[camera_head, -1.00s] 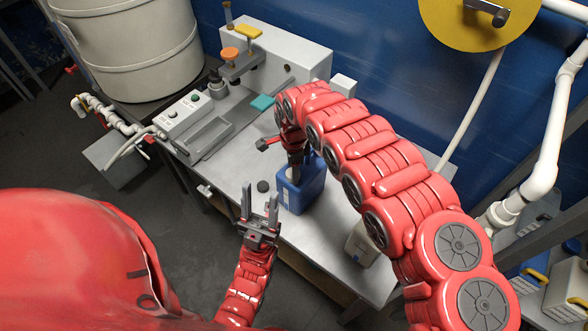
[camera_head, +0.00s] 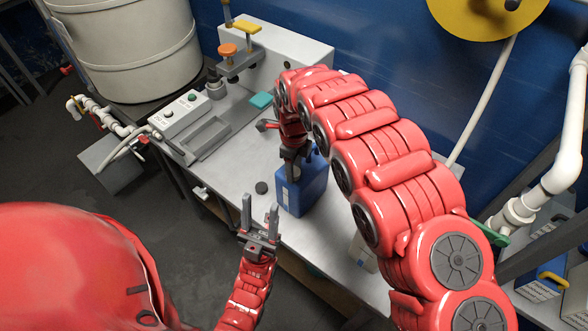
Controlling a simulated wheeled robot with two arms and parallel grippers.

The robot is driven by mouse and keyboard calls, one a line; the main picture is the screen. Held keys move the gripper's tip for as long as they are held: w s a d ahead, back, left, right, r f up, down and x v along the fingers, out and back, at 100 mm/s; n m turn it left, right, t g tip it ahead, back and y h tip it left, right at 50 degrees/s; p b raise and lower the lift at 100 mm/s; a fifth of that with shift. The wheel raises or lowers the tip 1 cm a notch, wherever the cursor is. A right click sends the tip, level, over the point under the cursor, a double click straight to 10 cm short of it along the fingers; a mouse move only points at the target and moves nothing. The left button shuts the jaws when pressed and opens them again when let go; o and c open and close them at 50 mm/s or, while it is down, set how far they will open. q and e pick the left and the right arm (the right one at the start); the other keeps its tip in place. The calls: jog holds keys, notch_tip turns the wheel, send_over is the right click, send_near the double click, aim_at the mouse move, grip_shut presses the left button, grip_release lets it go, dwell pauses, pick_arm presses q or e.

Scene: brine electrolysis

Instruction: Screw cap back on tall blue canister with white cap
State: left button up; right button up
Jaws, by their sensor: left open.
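The blue canister (camera_head: 306,190) stands upright on the grey workbench, with a pale label on its side. My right gripper (camera_head: 291,170) points down at the top of the canister from above. Its fingers hide the canister's mouth, so I cannot tell whether they are shut or hold anything. No white cap shows. My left gripper (camera_head: 260,215) is open and empty, with its two fingers apart, in front of the bench edge and left of the canister.
A small dark disc (camera_head: 261,188) lies on the workbench (camera_head: 228,178) left of the canister. A control box (camera_head: 181,117), a grey tray and a teal block (camera_head: 261,100) are farther back. A pale container (camera_head: 364,252) is partly hidden behind my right arm.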

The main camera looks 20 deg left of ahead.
jog(key=o, duration=0.5)
notch_tip(320, 180, up, 17)
jog(key=p, duration=0.6)
jog(key=shift+r, duration=0.2)
